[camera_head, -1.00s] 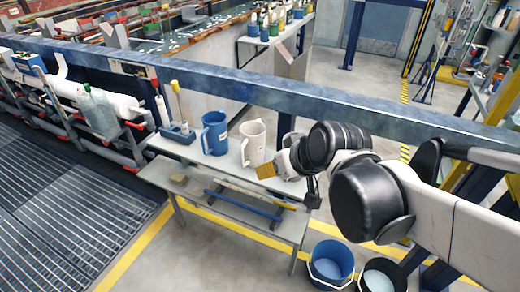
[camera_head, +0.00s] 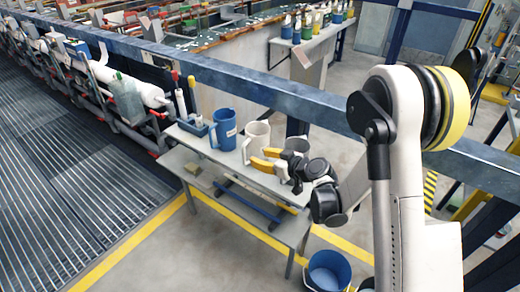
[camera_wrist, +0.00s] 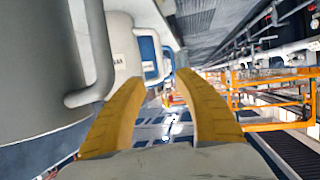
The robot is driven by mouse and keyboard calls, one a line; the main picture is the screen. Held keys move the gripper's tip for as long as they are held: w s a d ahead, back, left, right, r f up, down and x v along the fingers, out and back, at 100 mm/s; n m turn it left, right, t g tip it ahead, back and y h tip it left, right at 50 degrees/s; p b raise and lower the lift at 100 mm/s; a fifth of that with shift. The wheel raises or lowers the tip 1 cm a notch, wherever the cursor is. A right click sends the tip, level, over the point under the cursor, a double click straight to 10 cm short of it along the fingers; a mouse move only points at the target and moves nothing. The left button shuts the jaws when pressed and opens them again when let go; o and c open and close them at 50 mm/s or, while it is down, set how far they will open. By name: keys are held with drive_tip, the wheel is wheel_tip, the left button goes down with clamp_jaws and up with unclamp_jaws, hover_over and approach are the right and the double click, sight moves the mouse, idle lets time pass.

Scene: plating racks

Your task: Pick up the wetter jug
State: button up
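Three jugs stand on a grey bench in the head view: a blue jug (camera_head: 223,128), a cream jug (camera_head: 257,131) and a grey jug (camera_head: 296,145). I cannot read which label says wetter. My gripper (camera_head: 258,158) has its yellow fingers in front of the cream and grey jugs. In the wrist view my gripper (camera_wrist: 162,77) is open with nothing between the fingertips. The grey jug (camera_wrist: 40,60) looms close at left, its handle (camera_wrist: 88,96) beside the left finger, outside the gap. The cream jug (camera_wrist: 120,55) and blue jug (camera_wrist: 150,58) stand beyond.
A blue beam (camera_head: 260,88) runs behind the bench. A blue bucket (camera_head: 328,271) stands on the floor at the right. Floor in front of the bench is clear.

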sight(244, 163)
drive_tip(key=b+x, duration=0.3)
drive_tip(key=x, duration=0.7)
drive_tip(key=shift+w+a+f, duration=0.1)
drive_tip(key=shift+w+f, duration=0.05)
clamp_jaws()
